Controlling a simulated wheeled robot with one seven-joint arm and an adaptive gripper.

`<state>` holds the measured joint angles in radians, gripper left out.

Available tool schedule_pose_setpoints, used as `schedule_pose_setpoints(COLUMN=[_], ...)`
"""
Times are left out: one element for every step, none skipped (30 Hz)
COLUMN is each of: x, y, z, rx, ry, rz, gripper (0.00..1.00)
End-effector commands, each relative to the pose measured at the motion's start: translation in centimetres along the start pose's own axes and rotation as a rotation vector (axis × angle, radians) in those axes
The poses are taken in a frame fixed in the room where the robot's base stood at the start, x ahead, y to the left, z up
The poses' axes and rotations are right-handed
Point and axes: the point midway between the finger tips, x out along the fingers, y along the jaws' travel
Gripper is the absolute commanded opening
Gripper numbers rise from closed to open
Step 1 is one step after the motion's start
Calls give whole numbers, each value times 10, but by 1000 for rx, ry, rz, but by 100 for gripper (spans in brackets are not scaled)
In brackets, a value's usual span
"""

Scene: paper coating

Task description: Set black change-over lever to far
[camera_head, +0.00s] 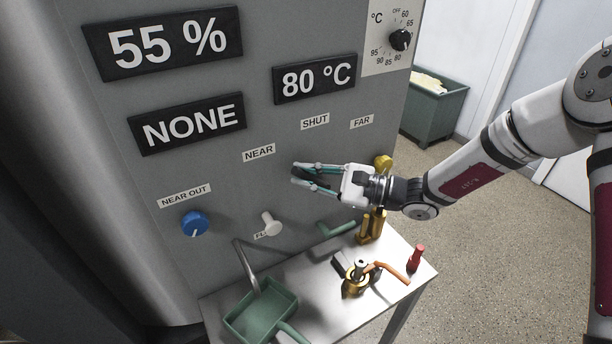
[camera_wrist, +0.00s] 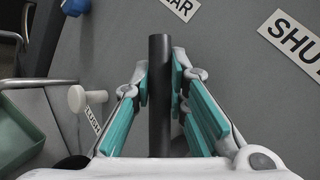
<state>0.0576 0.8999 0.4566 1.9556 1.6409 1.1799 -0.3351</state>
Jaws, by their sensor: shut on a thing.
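The black change-over lever (camera_wrist: 159,55) shows in the wrist view as a dark rod between my teal finger pads, its end sticking out past the fingertips. My gripper (camera_head: 303,177) is closed around it in front of the grey panel. In the head view my fingers hide most of the lever. The NEAR label (camera_head: 259,152) is up and left of the gripper, the SHUT label (camera_head: 315,121) is above it, and the FAR label (camera_head: 362,121) is farther right. In the wrist view the SHUT label (camera_wrist: 295,42) is at right.
Below are a white knob (camera_head: 271,223), a blue knob (camera_head: 194,223) and a metal table (camera_head: 318,318). On it are a green tray (camera_head: 262,312), a brass valve with an orange handle (camera_head: 388,270) and a red-handled item (camera_head: 416,258). A display (camera_head: 187,124) reads NONE.

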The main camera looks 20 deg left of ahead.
Motion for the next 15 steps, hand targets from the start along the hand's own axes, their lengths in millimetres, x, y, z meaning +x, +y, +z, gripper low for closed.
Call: schedule_pose_setpoints(x=[0,-1,-1,-1,-2,-2,-3,-4,-5,-6,-6,-8,-9,-10,-12], y=[0,0,-1,-1,-2,-3,-4,-4,-6,-7,-8,-10,-11,-13,-15], z=[0,0,0,0,0,0,0,1,0,1,1,1,1,1,1], rx=[4,7,13,19,27,39,48,59,77,92,106,129,147,165,191], ry=[-4,-7,-11,-16,-21,-30,-38,-47,-59,-70,-82,-99,-112,-127,-147], rz=[-2,-4,-7,-11,-15,-22,-27,-33,-43,-51,-60,-72,-82,-93,-108], gripper=[0,0,0,0,0,0,0,0,0,0,0,0,0,0,0])
